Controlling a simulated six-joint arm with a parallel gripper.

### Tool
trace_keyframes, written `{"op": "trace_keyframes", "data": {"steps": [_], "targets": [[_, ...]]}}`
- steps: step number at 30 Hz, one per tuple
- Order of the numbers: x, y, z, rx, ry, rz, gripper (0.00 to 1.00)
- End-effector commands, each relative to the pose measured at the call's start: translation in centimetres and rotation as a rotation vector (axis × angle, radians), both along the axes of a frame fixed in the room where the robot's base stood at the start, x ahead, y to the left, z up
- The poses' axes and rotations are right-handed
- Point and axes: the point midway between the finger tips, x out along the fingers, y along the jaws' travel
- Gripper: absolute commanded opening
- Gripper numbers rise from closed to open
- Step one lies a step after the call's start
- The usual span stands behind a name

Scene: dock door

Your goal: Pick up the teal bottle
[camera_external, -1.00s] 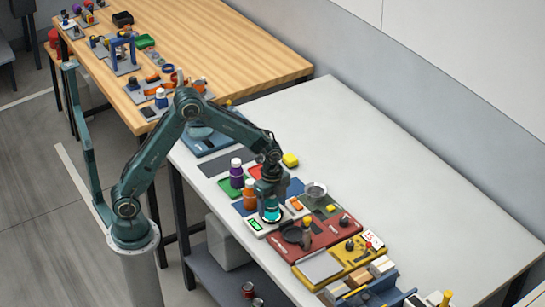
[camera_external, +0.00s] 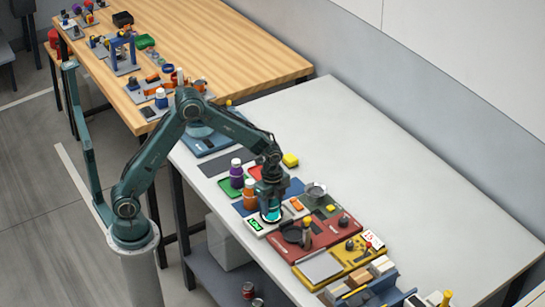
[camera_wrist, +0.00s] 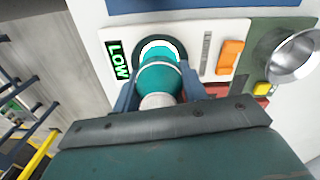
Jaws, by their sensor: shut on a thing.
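The teal bottle (camera_external: 270,216) stands upright on a white panel (camera_external: 254,226) near the front edge of the white table. In the wrist view, the teal bottle (camera_wrist: 160,76) has a pale cap toward me and a bright white ring around its far end. My gripper (camera_external: 270,200) is over the bottle with its fingers down around it. In the wrist view, my gripper (camera_wrist: 160,92) has one blue finger on each side of the bottle and is shut on it. The panel's green display (camera_wrist: 118,60) reads LOW.
An orange bottle (camera_external: 249,194) and a purple bottle (camera_external: 236,173) stand close behind, to the left. An orange switch (camera_wrist: 230,57) and a metal bowl (camera_wrist: 291,55) are to the right. A red board (camera_external: 318,240) lies in front. The table's far right is clear.

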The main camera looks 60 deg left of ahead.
Motion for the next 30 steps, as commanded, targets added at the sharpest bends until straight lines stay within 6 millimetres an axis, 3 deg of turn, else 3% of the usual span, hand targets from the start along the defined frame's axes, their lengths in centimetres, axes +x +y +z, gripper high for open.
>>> {"op": "trace_keyframes", "data": {"steps": [8,14,20,30], "targets": [[0.1,0.0,0.5,-0.001,-0.003,0.000,0.11],[0.1,0.0,2.3,-0.001,-0.004,0.000,0.11],[0.1,0.0,5.6,-0.002,-0.006,0.000,0.11],[0.1,0.0,12.9,-0.002,-0.006,0.000,0.11]]}}
